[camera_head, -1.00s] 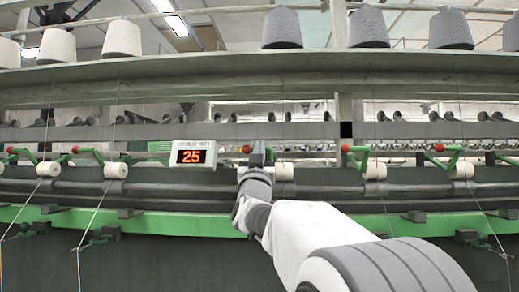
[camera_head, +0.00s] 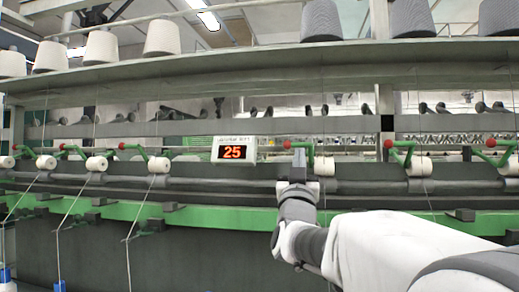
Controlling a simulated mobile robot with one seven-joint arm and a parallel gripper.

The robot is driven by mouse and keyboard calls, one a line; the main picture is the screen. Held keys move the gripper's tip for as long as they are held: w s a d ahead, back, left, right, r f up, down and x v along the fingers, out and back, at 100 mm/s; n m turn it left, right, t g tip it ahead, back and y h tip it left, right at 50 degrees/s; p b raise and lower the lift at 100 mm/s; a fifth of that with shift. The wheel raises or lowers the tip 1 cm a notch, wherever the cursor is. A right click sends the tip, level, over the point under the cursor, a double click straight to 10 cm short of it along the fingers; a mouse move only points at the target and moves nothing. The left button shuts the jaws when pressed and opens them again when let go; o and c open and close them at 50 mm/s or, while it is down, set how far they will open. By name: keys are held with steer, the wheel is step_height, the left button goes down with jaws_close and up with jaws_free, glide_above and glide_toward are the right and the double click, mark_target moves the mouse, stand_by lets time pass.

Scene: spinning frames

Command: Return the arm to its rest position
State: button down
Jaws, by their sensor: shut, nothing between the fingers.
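My arm reaches in from the lower right toward the spinning frame. My gripper (camera_head: 298,158) is at the middle of the picture, pointing up, with its fingers together and nothing seen between them. It stands in front of the roller beam, beside a red-knobbed green lever and a white bobbin (camera_head: 324,166) just to its right. Whether it touches either cannot be told from this view. The gripper hides part of the dark roller (camera_head: 230,172) and the green rail behind it.
A display reading 25 (camera_head: 234,150) is mounted left of my gripper. White bobbins with green levers line the beam on both sides. Large yarn cones (camera_head: 163,34) stand on the top shelf (camera_head: 240,68). Yarn strands hang at the left (camera_head: 68,210).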

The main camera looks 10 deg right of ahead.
steer(key=shift+s+a+f, duration=0.1)
steer(key=shift+s+f, duration=0.05)
stand_by(0.4)
steer(key=s+a+f+n+g+y, duration=0.3)
steer(key=s+a+f+g+y, duration=0.15)
steer(key=f, duration=0.45)
steer(key=s+a+f+n+g+y, duration=0.2)
steer(key=s+a+f+g+y, duration=0.25)
steer(key=f, duration=0.45)
steer(key=s+a+f+g+y, duration=0.25)
steer(key=s+f+g, duration=0.55)
steer(key=s+f, duration=1.15)
step_height(320, 180, up, 23)
steer(key=s+p, duration=0.1)
steer(key=p, duration=2.1)
steer(key=shift+s+p, duration=0.2)
steer(key=shift+p, duration=0.1)
